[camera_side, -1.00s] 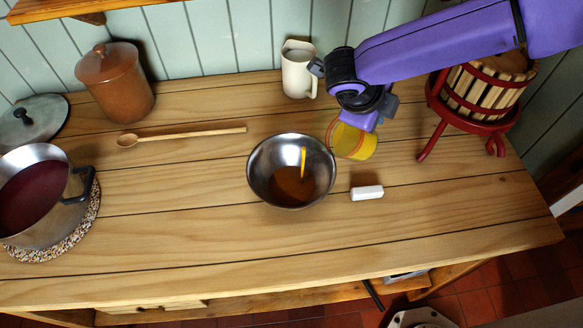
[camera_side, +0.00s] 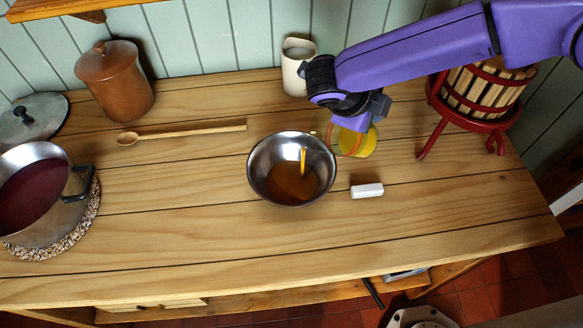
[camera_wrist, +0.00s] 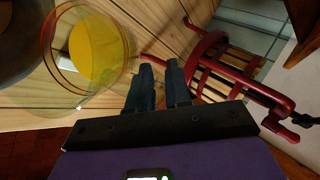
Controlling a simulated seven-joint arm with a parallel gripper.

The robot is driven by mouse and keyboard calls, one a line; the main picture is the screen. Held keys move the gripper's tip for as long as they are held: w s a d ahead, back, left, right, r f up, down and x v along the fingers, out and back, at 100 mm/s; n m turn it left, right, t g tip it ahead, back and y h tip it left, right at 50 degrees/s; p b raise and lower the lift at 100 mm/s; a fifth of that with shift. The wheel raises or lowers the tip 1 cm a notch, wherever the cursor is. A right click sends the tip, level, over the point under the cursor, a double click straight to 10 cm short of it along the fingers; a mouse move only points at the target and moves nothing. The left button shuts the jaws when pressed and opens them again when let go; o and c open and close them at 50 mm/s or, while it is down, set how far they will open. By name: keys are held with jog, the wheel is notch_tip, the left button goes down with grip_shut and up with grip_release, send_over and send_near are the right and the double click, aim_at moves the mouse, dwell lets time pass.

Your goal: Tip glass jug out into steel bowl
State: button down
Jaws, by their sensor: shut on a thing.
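The clear glass jug (camera_side: 351,141) hangs tilted in my gripper (camera_side: 347,119), right of the steel bowl, its mouth toward the bowl. Some yellow liquid (camera_side: 371,140) shows inside it. The wrist view shows the jug (camera_wrist: 47,62) beside my shut fingers (camera_wrist: 164,70), with a yellow round of liquid inside; the exact grip point is unclear. The steel bowl (camera_side: 259,172) stands on the table with orange liquid in it and a yellow strip inside its far part. A small pale spot shows at the bowl's upper right rim.
A white block (camera_side: 367,191) lies right of the bowl. A pale pitcher (camera_side: 297,72) stands behind, and a red-framed press (camera_side: 478,112) at right. A wooden spoon (camera_side: 190,133), brown crock (camera_side: 117,85) and steel pot (camera_side: 62,215) are left. The table front is clear.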

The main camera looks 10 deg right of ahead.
jog(key=shift+s+a+r+n+t+h+p, duration=0.1)
jog(key=shift+a+n+t+h+p, duration=0.15)
jog(key=shift+a+h, duration=0.4)
jog(key=shift+s+a+r+n+t+h+p, duration=0.15)
jog(key=shift+a+h+p, duration=0.3)
jog(key=shift+h, duration=0.3)
